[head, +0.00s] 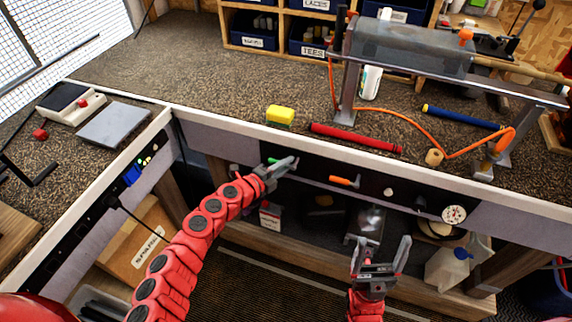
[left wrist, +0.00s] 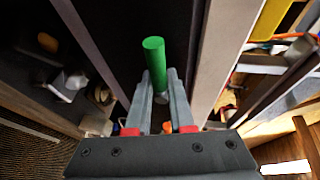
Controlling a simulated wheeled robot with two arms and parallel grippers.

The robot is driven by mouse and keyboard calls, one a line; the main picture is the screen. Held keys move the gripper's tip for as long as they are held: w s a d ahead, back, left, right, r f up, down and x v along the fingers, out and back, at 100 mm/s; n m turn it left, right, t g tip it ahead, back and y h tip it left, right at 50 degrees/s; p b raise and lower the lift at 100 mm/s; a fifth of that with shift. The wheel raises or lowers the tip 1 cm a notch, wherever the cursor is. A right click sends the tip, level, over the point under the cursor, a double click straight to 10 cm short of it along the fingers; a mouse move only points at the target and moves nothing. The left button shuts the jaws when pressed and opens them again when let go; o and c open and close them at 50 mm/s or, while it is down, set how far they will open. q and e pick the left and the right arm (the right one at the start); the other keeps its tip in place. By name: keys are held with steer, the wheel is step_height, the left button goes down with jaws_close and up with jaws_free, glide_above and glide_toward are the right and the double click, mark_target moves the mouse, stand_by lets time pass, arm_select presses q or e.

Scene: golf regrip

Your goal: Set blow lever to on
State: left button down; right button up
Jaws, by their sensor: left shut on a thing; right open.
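A green lever (head: 273,161) sticks out of the dark panel (head: 316,169) on the bench's front; no lettering is readable there. In the left wrist view the green lever (left wrist: 154,62) rises between the fingertips. My left gripper (head: 289,163) is shut on it, and the fingers (left wrist: 160,98) press close on both sides of its base end. An orange lever (head: 344,181) sits further right on the same panel. I cannot tell from lettering which lever is the blow lever. My right gripper (head: 382,258) is open and empty, low in front of the bench.
A white knob (head: 388,192) and a round speckled disc (head: 454,215) are right of the levers. A lower shelf holds a white jug (head: 446,270). Space around my right gripper is clear.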

arm_select(q)
steer(key=c, duration=0.8)
jaws_free()
steer(key=shift+p+v, duration=0.55)
steer(key=shift+v, duration=8.2)
steer(key=shift+d, duration=0.1)
